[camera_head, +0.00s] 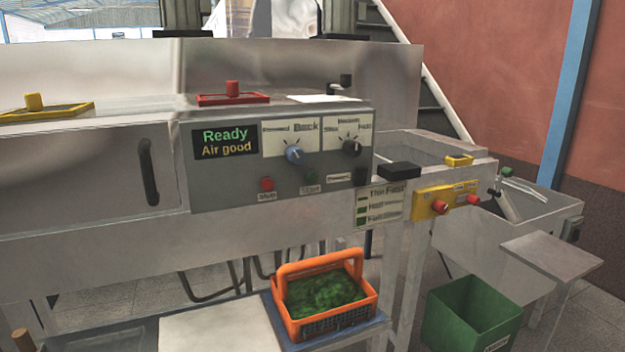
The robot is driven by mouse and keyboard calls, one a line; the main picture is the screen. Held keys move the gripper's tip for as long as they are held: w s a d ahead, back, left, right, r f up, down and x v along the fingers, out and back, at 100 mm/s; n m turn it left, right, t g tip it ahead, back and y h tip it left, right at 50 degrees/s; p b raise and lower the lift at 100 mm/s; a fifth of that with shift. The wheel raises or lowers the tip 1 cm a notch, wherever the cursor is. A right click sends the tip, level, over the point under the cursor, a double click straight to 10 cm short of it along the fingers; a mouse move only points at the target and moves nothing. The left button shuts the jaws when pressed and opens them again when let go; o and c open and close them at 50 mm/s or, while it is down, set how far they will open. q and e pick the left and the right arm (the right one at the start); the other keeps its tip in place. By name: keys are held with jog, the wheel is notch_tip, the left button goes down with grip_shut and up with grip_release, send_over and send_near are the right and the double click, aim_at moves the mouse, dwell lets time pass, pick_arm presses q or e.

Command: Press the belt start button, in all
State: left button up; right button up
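A grey control panel (225,180) is on the front of the steel machine. Its lit display (226,141) reads "Ready" and "Air good". Neither gripper is in view.
A green bin (465,310) and a small metal shelf (545,255) are at the right.

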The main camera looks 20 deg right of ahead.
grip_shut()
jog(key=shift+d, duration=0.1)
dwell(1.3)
